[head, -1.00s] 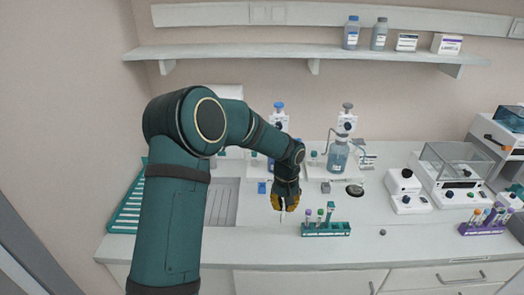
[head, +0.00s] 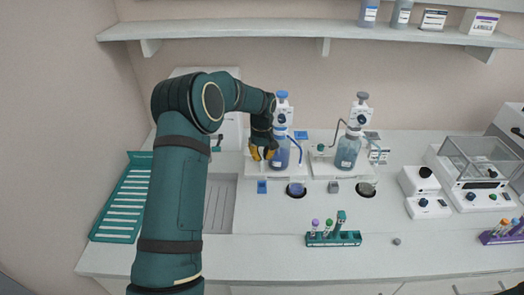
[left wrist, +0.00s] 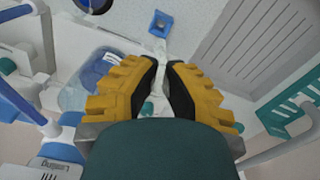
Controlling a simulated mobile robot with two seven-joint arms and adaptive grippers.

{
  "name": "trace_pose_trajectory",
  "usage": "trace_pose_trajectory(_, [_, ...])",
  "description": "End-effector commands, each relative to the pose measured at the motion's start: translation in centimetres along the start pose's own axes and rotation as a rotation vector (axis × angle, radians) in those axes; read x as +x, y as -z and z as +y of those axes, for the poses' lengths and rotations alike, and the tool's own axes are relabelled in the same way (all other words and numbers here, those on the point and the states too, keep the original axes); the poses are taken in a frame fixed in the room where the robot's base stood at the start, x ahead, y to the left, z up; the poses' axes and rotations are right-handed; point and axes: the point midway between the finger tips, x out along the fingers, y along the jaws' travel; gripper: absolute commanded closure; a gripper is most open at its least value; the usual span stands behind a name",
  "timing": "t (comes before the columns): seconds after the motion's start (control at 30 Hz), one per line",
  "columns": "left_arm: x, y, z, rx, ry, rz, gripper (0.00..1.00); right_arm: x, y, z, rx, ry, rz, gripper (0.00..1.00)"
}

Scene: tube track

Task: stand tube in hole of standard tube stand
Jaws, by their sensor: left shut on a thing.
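My left gripper (head: 262,154) is at the back of the counter, just left of the blue-capped dispenser bottle (head: 281,150). In the left wrist view its yellow fingers (left wrist: 160,85) are closed around a pale, slim tube (left wrist: 158,72), only part of which shows. In the head view the held tube cannot be made out. A green tube stand (head: 345,240) with several capped tubes stands at the front middle of the counter, to the right of and nearer than the gripper. My right gripper is not in view.
A second dispenser bottle (head: 348,150) stands right of the first. A blue square item (head: 262,187) and a sink drainboard (head: 220,205) lie nearby. A green slotted rack (head: 122,205) is at left, a purple stand (head: 497,237) at far right. The counter around the green stand is mostly clear.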

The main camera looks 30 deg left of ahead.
Motion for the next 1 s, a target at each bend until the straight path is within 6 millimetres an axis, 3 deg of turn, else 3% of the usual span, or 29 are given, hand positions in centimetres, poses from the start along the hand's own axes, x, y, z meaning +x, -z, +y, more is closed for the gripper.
trace_pose_trajectory(0.6, [4.2,0.0,0.0,-0.001,0.001,0.001,1.0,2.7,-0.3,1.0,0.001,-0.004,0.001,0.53])
trace_pose_trajectory(1.0, [4.7,0.0,0.0,-0.001,0.0,0.001,1.0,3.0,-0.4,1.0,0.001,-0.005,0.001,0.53])
